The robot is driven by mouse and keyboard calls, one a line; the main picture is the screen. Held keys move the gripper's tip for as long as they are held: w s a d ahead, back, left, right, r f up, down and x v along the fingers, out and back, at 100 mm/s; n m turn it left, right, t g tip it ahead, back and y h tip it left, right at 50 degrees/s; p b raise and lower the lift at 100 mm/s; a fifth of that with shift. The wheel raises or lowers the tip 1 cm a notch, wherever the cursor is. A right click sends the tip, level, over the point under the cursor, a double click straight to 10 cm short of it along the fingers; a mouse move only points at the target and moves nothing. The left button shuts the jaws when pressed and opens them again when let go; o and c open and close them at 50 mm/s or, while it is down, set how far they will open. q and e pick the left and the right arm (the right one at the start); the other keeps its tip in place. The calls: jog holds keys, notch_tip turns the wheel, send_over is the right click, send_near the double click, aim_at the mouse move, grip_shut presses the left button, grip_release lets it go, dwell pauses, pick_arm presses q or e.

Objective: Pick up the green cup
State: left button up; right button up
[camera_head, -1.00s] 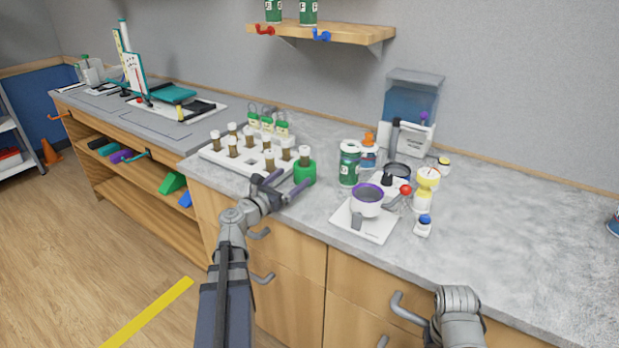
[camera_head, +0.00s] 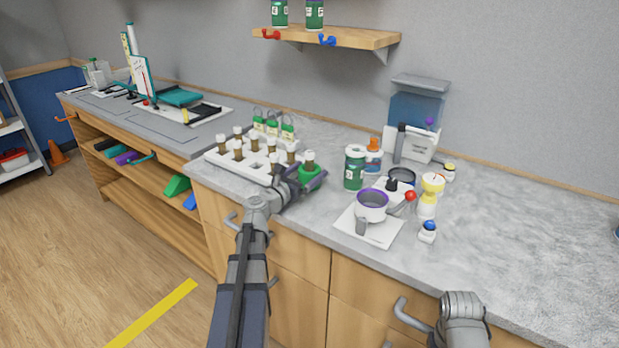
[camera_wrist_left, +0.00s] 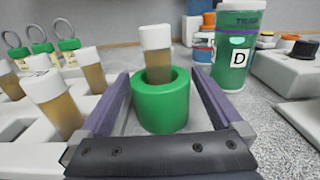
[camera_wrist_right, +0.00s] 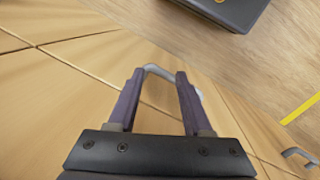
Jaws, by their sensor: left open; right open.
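The green cup (camera_head: 309,175) stands on the counter at the right end of the white vial rack, with a white-capped brown vial (camera_head: 310,158) upright in it. In the left wrist view the cup (camera_wrist_left: 161,108) sits between the two open fingers of my left gripper (camera_wrist_left: 161,92). Gaps show between the cup's sides and the fingers. In the head view my left gripper (camera_head: 305,182) is at the cup, low over the counter. My right gripper (camera_wrist_right: 157,80) is open and empty, in front of the wooden cabinet fronts and below the counter top.
The white rack (camera_head: 222,160) with several vials is close on the left. A green jar (camera_head: 354,168) stands to the right, then a scale (camera_head: 384,231) with a purple-rimmed bowl (camera_head: 372,205). A drawer handle (camera_wrist_right: 160,70) shows beyond my right fingers.

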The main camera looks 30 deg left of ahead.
pick_arm(q)
jog(key=shift+w, duration=0.55)
jog(key=c, duration=1.3)
jog(key=shift+c, duration=0.2)
notch_tip(320, 180, up, 10)
jog(key=p, duration=1)
